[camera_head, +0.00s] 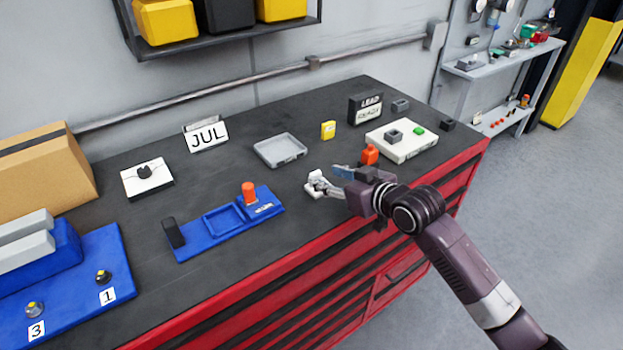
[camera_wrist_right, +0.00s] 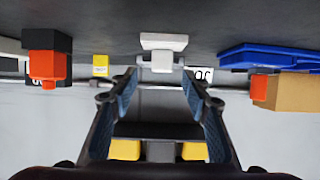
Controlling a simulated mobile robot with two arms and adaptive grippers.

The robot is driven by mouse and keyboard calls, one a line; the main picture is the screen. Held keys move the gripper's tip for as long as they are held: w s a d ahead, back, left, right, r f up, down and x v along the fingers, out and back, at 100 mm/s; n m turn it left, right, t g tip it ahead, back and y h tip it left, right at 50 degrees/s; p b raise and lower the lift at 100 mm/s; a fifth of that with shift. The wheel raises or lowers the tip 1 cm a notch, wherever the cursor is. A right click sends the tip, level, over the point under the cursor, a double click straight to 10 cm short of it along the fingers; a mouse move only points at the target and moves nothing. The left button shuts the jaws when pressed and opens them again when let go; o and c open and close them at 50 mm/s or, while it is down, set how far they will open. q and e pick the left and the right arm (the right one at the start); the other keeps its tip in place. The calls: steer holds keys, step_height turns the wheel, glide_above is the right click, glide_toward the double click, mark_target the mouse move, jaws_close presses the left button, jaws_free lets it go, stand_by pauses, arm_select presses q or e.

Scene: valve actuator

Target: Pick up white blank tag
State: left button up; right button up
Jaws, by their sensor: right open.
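A small white tag (camera_head: 315,181) stands on the dark bench top, near the front edge. It also shows in the right wrist view (camera_wrist_right: 163,43), as a blank white block with a wider part against the bench. My right gripper (camera_head: 331,179) comes in from the right, low over the bench. Its blue-padded fingers are spread and empty in the wrist view (camera_wrist_right: 160,80), with the tag just beyond the tips, roughly centred between them. I cannot tell whether a finger touches it. My left gripper is not in view.
A blue tray (camera_head: 222,220) with an orange knob lies to the left. A grey tray (camera_head: 279,150) and a yellow block (camera_head: 328,130) are behind. An orange piece (camera_head: 370,154) and a white plate (camera_head: 402,148) stand to the right. A JUL sign (camera_head: 206,134) is farther back.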

mark_target(317, 176)
steer(key=shift+w+a+f+p, duration=0.25)
steer(key=shift+w+a+p, duration=0.15)
steer(key=shift+w+p, duration=0.1)
steer(key=p+x, duration=0.1)
steer(key=x, duration=0.2)
steer(key=shift+a+f, duration=0.1)
steer(key=shift+f, duration=0.1)
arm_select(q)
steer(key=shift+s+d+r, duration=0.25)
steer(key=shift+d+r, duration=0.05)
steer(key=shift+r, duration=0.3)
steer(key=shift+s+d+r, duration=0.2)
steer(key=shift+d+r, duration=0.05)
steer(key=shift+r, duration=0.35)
arm_select(e)
steer(key=shift+w+a+f, duration=0.25)
steer(key=shift+w, duration=0.1)
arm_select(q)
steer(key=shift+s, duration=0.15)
arm_select(e)
jaws_close()
